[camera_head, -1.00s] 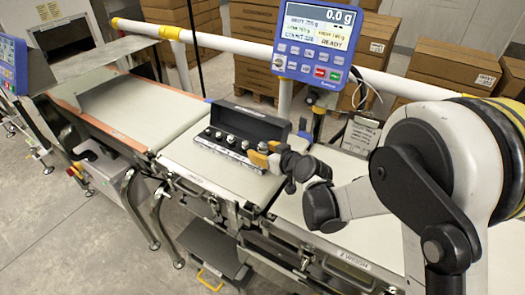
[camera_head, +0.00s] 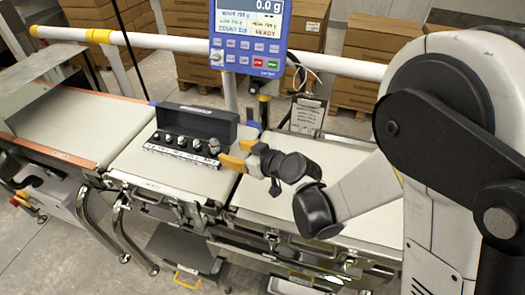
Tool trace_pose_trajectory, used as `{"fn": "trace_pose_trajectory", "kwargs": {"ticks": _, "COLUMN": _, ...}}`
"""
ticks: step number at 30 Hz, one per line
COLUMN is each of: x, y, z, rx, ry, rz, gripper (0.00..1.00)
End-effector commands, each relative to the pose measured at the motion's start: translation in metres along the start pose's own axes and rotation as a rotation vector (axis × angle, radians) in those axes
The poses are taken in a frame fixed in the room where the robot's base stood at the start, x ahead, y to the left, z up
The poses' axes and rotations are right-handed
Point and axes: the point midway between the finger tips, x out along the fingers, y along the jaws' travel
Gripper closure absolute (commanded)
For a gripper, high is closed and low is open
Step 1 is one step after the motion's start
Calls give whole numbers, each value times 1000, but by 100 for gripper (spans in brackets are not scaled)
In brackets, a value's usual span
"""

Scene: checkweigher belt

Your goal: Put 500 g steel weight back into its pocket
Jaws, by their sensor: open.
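An open black weight case (camera_head: 222,125) lies on the belt section left of centre, its lid raised at the back. Several small steel weights stand in a row in it. The rightmost weight, taken as the 500 g steel weight (camera_head: 214,146), is upright at the case's right end; whether it is fully seated in its pocket is too small to tell. My gripper (camera_head: 237,154) is just right of this weight, its yellow-tipped fingers apart and pointing left at it. Nothing shows between the fingers.
The blue indicator (camera_head: 248,35) stands behind the belt and reads 0.0 g. A white rail (camera_head: 170,47) runs behind the conveyor. The left belt (camera_head: 85,120) is clear. Cartons (camera_head: 375,60) stand beyond the rail.

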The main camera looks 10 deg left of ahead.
Motion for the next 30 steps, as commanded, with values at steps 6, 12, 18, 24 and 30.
{"fn": "trace_pose_trajectory", "kwargs": {"ticks": 6, "x": -1, "y": 0, "z": 0, "rx": 1, "ry": -1, "rz": 1, "gripper": 49}}
{"fn": "trace_pose_trajectory", "kwargs": {"ticks": 12, "x": -38, "y": 25, "z": -10, "rx": 50, "ry": -53, "rz": 56, "gripper": 49}}
{"fn": "trace_pose_trajectory", "kwargs": {"ticks": 18, "x": -136, "y": 69, "z": -14, "rx": 186, "ry": -183, "rz": 207, "gripper": 49}}
{"fn": "trace_pose_trajectory", "kwargs": {"ticks": 24, "x": -248, "y": 89, "z": 8, "rx": 353, "ry": -308, "rz": 398, "gripper": 49}}
{"fn": "trace_pose_trajectory", "kwargs": {"ticks": 30, "x": -352, "y": 86, "z": 49, "rx": 520, "ry": -407, "rz": 607, "gripper": 49}}
